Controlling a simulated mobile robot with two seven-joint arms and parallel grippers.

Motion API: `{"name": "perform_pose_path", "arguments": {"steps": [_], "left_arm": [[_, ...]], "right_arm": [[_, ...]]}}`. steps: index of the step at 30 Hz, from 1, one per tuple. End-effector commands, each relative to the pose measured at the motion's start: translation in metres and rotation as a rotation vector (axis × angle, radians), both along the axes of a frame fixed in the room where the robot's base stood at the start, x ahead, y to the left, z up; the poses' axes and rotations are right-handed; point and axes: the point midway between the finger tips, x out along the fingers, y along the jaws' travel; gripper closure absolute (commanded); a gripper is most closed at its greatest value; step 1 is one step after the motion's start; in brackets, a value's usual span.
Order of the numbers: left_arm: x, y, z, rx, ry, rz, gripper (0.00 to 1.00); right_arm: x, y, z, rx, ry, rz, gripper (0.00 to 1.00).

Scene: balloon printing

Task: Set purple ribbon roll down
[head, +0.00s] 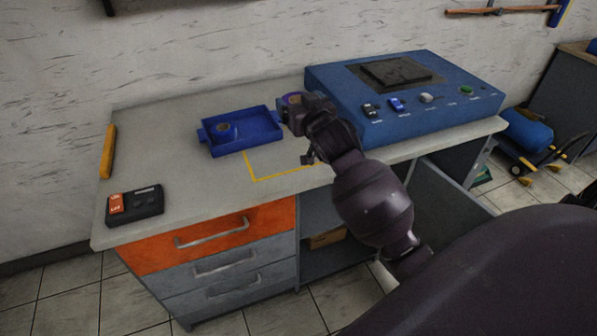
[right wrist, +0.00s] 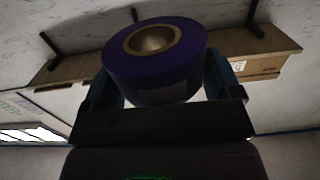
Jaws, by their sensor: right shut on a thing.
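The purple ribbon roll (right wrist: 155,80) is held between the fingers of my right gripper (right wrist: 165,88) in the right wrist view. Its tan core faces the camera. In the head view the roll (head: 291,98) shows partly beyond my right gripper (head: 284,112), which hides the rest. The gripper is at the right end of a blue tray (head: 262,147), close to the blue machine. I cannot tell whether the roll touches the table. My left gripper is not in view.
A blue machine (head: 330,88) with knobs and a dark plate stands at the table's right. Yellow tape (head: 262,178) marks the table in front of the tray. A black device (head: 146,202) with an orange part sits at front left.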

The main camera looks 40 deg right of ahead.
Motion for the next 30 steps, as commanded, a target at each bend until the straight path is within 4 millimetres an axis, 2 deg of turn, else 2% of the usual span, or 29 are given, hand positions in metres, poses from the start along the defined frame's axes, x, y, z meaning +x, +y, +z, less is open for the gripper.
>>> {"name": "perform_pose_path", "arguments": {"steps": [2, 5, 15, 21, 30], "left_arm": [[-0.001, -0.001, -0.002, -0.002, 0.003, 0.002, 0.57], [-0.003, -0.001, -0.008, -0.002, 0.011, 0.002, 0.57], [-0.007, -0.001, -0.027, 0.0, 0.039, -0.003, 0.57], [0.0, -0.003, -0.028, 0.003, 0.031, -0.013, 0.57], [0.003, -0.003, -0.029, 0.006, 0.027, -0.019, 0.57]], "right_arm": [[0.003, -0.005, 0.0, 0.003, 0.001, -0.007, 0.41], [0.004, -0.007, -0.015, 0.006, 0.005, -0.009, 0.41], [0.003, -0.006, -0.091, 0.006, 0.009, -0.008, 0.41], [0.003, -0.006, -0.127, 0.005, 0.006, -0.008, 0.41], [0.003, -0.006, -0.149, 0.006, 0.003, -0.008, 0.41]]}}
